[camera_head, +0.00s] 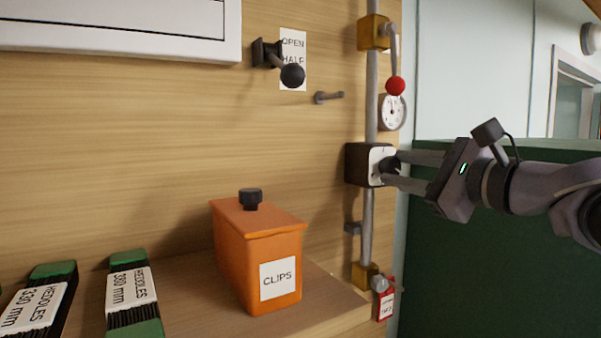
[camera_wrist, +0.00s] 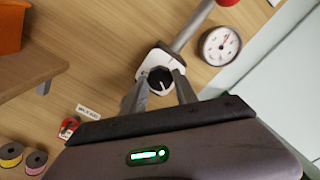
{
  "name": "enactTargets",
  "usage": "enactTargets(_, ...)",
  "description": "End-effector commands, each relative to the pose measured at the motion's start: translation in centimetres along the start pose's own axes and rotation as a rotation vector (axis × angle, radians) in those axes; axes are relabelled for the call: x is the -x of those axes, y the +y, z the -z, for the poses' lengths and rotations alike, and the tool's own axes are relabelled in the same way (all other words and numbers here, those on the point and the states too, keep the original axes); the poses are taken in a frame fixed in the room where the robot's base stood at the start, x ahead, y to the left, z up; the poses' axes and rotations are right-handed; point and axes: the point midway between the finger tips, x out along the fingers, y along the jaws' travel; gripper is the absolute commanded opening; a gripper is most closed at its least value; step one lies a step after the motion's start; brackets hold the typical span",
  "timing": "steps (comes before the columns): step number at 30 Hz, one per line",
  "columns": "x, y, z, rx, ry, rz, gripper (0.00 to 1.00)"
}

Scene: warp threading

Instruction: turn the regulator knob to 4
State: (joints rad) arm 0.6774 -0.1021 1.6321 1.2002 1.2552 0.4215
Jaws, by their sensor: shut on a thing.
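The regulator is a dark box with a white face (camera_head: 376,152) on a vertical grey pipe at the right of the wooden panel. Its black knob (camera_head: 388,165) also shows in the wrist view (camera_wrist: 160,80), with a pale pointer mark. My gripper (camera_head: 392,168) reaches in from the right, its two fingers (camera_wrist: 158,85) on either side of the knob and shut on it. The fingers cover part of the dial face, and I cannot read its numbers. A round gauge (camera_head: 392,112) with a needle sits just above; it also shows in the wrist view (camera_wrist: 220,46).
A lever with a red ball (camera_head: 396,86) is above the gauge. A red tag (camera_head: 386,300) hangs near the lower brass fitting (camera_head: 364,276). An orange CLIPS box (camera_head: 255,255) stands on the shelf (camera_head: 190,290) at lower left. A black-knobbed lever (camera_head: 292,75) is at upper left.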

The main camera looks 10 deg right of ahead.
Motion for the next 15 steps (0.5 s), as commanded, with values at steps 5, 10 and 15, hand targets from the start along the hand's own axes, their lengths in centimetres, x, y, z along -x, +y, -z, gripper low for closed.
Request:
enactTargets(5, -0.01, 0.02, 0.03, 0.004, 0.001, -0.001, 0.0)
enactTargets(10, 0.0, 0.01, 0.03, 0.003, 0.001, -0.001, 0.0)
enactTargets(15, 0.0, 0.01, 0.02, 0.003, 0.0, 0.0, 0.56)
